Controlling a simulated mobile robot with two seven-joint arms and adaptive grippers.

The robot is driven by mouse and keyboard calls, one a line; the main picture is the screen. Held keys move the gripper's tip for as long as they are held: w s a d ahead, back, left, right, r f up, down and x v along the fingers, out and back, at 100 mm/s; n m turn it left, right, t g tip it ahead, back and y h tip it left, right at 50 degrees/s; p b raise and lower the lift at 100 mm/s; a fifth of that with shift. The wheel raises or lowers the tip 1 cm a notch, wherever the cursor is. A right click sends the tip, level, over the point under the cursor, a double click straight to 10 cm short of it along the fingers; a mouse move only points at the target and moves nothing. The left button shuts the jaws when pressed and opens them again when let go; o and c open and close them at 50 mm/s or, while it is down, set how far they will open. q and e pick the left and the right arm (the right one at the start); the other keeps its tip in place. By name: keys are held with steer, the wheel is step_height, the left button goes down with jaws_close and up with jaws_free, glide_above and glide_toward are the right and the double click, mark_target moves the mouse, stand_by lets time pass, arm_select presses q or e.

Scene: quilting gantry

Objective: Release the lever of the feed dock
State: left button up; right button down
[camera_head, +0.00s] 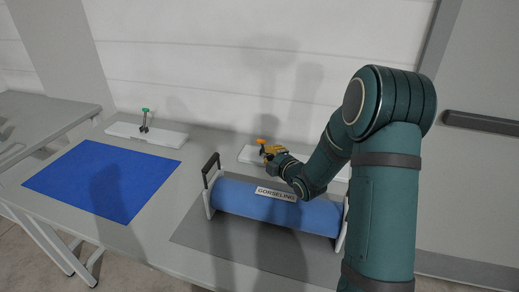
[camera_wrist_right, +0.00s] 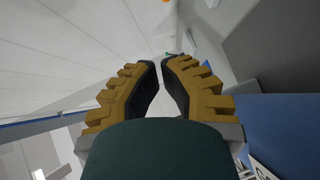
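The lever with the orange knob (camera_head: 262,141) stands on a white base (camera_head: 247,154) behind the blue roll. A second lever with a green knob (camera_head: 146,110) stands on another white base (camera_head: 170,137) at the left. I cannot tell from labels which is the feed dock. My right gripper (camera_head: 272,151), with yellow fingers, is close to the orange knob in the head view; my arm hides part of that base. In the right wrist view the fingers (camera_wrist_right: 160,63) are partly open with a narrow, empty gap. A small orange piece (camera_wrist_right: 165,1) shows ahead of them. My left gripper is not in view.
A blue roll (camera_head: 240,197) labelled GORSELING (camera_head: 277,194) lies between white end plates with a black handle (camera_head: 211,162), on a dark grey mat (camera_head: 228,236). A flat blue sheet (camera_head: 110,175) lies on the table's left. The wall is close behind.

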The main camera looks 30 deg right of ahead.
mark_target(263, 146)
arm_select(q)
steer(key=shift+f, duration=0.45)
arm_select(e)
steer(key=shift+f, duration=0.5)
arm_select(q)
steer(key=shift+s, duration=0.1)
arm_select(e)
steer(key=shift+s, duration=0.1)
arm_select(q)
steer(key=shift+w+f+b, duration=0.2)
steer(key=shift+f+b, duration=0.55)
steer(key=shift+b, duration=0.1)
arm_select(e)
steer(key=d+x, duration=0.2)
steer(key=x, duration=1.1)
steer(key=shift+d+f, duration=0.2)
steer(key=shift+d, duration=0.05)
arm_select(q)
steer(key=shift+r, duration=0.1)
arm_select(e)
steer(key=shift+s, duration=0.1)
